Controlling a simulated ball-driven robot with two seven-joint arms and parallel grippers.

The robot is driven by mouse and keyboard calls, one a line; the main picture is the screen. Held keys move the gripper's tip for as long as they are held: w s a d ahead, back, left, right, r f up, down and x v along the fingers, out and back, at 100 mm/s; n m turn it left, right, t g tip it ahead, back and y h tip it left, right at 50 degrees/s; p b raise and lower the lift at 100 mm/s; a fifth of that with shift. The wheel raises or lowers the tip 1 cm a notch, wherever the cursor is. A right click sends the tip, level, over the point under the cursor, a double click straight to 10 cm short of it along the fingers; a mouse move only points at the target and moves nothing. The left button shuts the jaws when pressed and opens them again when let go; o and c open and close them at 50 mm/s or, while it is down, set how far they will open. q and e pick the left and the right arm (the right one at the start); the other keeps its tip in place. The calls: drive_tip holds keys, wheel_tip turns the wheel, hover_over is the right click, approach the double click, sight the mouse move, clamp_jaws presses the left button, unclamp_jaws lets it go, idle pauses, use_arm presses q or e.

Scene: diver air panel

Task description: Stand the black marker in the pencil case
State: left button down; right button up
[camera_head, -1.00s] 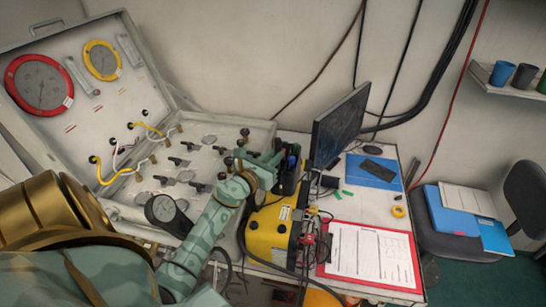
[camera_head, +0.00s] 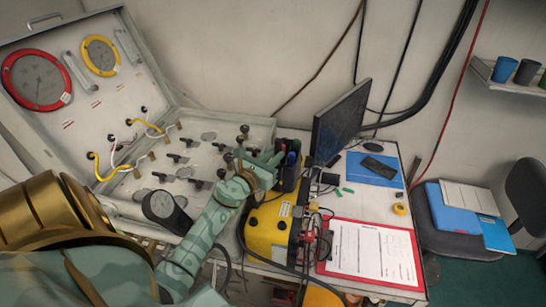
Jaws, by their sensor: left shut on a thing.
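My left gripper (camera_head: 270,163) is at the end of the green arm, close against the left side of the black pencil case (camera_head: 289,178). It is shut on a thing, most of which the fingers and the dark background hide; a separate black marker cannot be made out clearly. The pencil case stands upright behind the yellow unit, with coloured pens, one of them blue (camera_head: 292,158), showing at its top. Whether the held thing is inside the case or beside it cannot be told. My right gripper is out of view.
The yellow unit (camera_head: 268,231) stands in front of the case, and a dark monitor (camera_head: 340,122) rises just behind right. The open gauge panel (camera_head: 205,150) lies left. A red clipboard (camera_head: 322,268), blue folder (camera_head: 357,170) and yellow tape roll (camera_head: 400,209) occupy the table's right.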

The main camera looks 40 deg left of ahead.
use_arm(q)
drive_tip(key=shift+f+b, duration=0.4)
drive_tip(key=shift+f, duration=0.05)
idle(0.3)
idle(0.3)
drive_tip(key=c, duration=1.3)
unclamp_jaws()
drive_tip(key=shift+r, duration=0.1)
wheel_tip(320, 180, up, 9)
drive_tip(key=p, duration=0.9)
